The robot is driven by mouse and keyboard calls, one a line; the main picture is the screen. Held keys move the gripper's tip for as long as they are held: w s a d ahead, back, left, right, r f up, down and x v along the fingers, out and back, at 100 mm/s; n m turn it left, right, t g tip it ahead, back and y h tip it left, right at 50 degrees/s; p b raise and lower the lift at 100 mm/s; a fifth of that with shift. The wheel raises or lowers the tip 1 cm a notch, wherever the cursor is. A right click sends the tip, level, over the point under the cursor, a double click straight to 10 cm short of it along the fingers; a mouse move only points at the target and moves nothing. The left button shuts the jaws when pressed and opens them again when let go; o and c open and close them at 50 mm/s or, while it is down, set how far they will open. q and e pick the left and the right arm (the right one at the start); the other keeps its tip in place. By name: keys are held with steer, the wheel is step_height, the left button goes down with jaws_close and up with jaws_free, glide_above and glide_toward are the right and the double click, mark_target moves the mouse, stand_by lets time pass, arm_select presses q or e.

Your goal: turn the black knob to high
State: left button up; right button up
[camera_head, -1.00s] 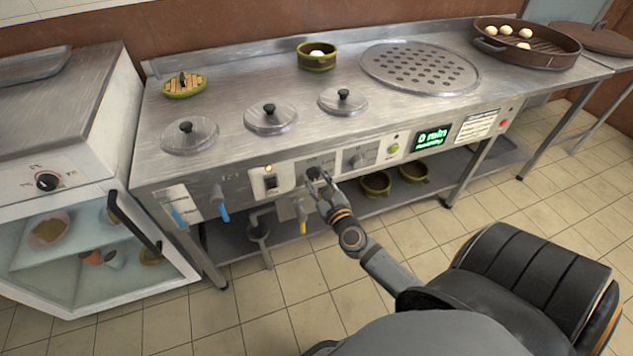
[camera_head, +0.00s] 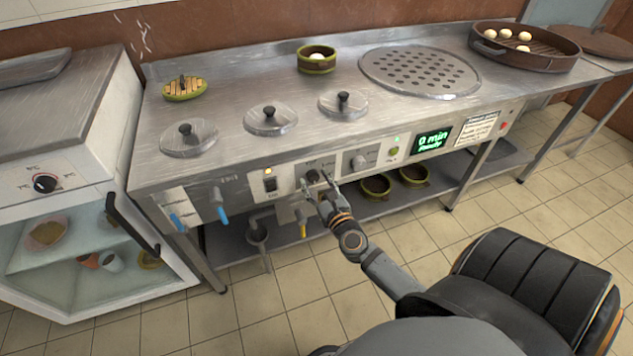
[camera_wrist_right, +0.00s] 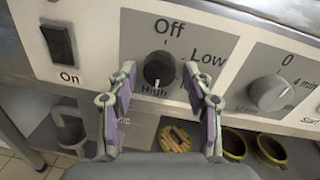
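The black knob (camera_head: 312,176) is on the stove's front panel. In the right wrist view the black knob (camera_wrist_right: 158,68) sits between Off above, Low to the right and High below. A pale mark on its lower edge points down toward High. My right gripper (camera_head: 324,190) is in front of the knob. In the wrist view its fingers (camera_wrist_right: 159,76) are spread, one on each side of the knob, with gaps between them and it. Part of a label is hidden behind the right finger. My left gripper is not in view.
A grey timer knob (camera_wrist_right: 269,93) is right of the black knob, and an On rocker switch (camera_wrist_right: 59,42) is left of it. A green display (camera_head: 432,141) reads 0 min. Blue-handled valves and a lower shelf with bowls (camera_head: 375,187) are below the panel.

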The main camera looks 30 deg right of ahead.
steer(key=shift+s, duration=0.15)
steer(key=s+a, duration=0.2)
steer(key=s, duration=0.9)
steer(key=shift+s, duration=0.25)
